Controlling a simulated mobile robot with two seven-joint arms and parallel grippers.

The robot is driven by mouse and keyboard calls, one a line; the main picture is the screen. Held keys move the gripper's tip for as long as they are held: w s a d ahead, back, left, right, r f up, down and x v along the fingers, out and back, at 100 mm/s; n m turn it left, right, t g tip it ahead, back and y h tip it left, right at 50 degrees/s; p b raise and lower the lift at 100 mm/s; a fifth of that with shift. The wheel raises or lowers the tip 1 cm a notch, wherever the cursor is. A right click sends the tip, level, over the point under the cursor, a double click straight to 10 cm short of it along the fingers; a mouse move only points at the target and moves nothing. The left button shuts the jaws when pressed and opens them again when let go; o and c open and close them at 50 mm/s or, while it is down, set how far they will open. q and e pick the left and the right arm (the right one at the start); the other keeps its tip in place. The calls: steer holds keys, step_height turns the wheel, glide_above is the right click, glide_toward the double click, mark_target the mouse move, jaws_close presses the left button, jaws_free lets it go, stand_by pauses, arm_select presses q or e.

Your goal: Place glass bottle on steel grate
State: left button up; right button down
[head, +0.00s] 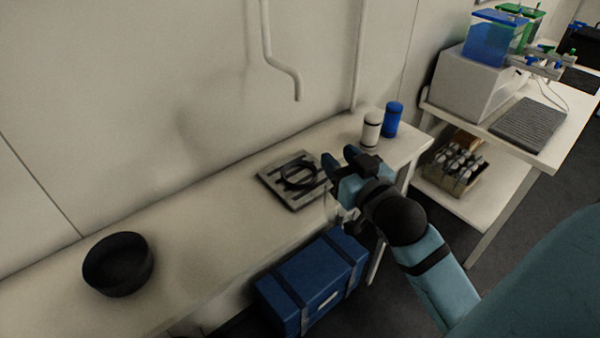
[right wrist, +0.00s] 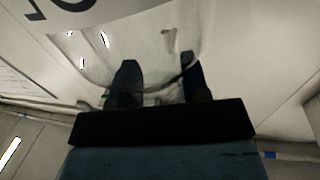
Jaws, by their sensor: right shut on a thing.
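The steel grate (head: 273,184) is a grey slatted square lying on the bench, with a black ring on top of it. My right gripper (head: 340,161) is just to the right of the grate in the head view. It is shut on the clear glass bottle (right wrist: 145,50), which shows between and beyond the two dark fingers (right wrist: 158,82) in the right wrist view. In the head view the bottle is mostly hidden and only faintly visible. I cannot tell its height above the bench. My left gripper is out of view.
A black bowl (head: 118,265) stands at the left of the bench. A white jar (head: 371,131) and a blue jar (head: 392,120) stand behind my right gripper. A blue case (head: 312,282) is below the bench front. Bench between bowl and grate (head: 210,215) is clear.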

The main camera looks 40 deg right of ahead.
steer(key=w+d+f+b, duration=0.1)
steer(key=w+b, duration=0.1)
steer(key=w, duration=0.6)
steer(key=w+d+f+b, duration=0.1)
steer(key=w+f, duration=0.1)
steer(key=w, duration=0.7)
steer(key=shift+w+f+b, duration=0.15)
steer(key=shift+w+b, duration=0.15)
steer(key=shift+b, duration=0.05)
steer(key=shift+f, duration=0.1)
steer(key=c, duration=0.6)
jaws_free()
